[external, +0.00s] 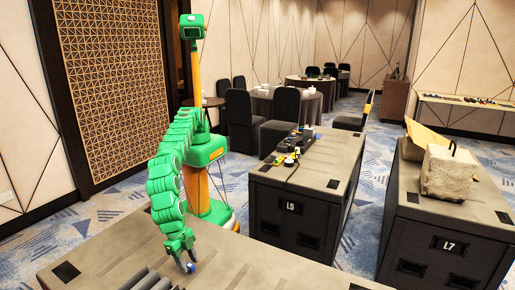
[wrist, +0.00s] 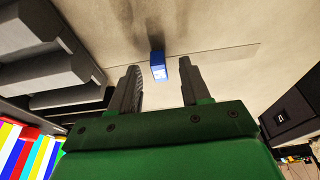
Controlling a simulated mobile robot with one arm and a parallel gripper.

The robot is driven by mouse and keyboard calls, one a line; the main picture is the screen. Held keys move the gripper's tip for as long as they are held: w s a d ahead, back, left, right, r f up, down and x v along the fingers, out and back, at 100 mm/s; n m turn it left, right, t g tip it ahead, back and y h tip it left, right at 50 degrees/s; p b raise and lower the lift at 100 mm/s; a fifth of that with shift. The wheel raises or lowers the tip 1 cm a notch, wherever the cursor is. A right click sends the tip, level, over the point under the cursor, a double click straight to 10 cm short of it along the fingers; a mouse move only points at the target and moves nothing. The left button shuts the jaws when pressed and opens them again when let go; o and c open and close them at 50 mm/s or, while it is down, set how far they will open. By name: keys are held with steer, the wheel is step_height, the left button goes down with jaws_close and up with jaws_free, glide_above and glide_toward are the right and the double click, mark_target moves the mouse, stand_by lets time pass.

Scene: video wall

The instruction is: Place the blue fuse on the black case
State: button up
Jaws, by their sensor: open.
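The blue fuse (external: 191,268) is a small blue block on the grey-brown top in the foreground. In the wrist view the blue fuse (wrist: 158,66) lies just beyond the fingertips, roughly midway between them. My gripper (external: 181,257) points down close beside it; in the wrist view my gripper (wrist: 160,76) is open, with nothing between its fingers. Two black cases stand to the right: one marked L5 (external: 290,208) and one marked L7 (external: 447,246). I cannot tell which one the task names.
Dark grey ridged blocks (external: 153,279) lie left of the fuse; they also show in the wrist view (wrist: 42,62). Small coloured parts (external: 290,152) sit on the L5 case. A stone block (external: 449,172) and a tan board (external: 424,137) rest on L7.

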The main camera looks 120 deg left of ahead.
steer(key=shift+w+f, duration=0.15)
steer(key=shift+f, duration=0.45)
jaws_close()
steer(key=shift+r, duration=1.65)
steer(key=s+a+r, duration=0.9)
steer(key=a, duration=0.1)
steer(key=shift+a+r, duration=0.3)
steer(key=shift+a, duration=0.05)
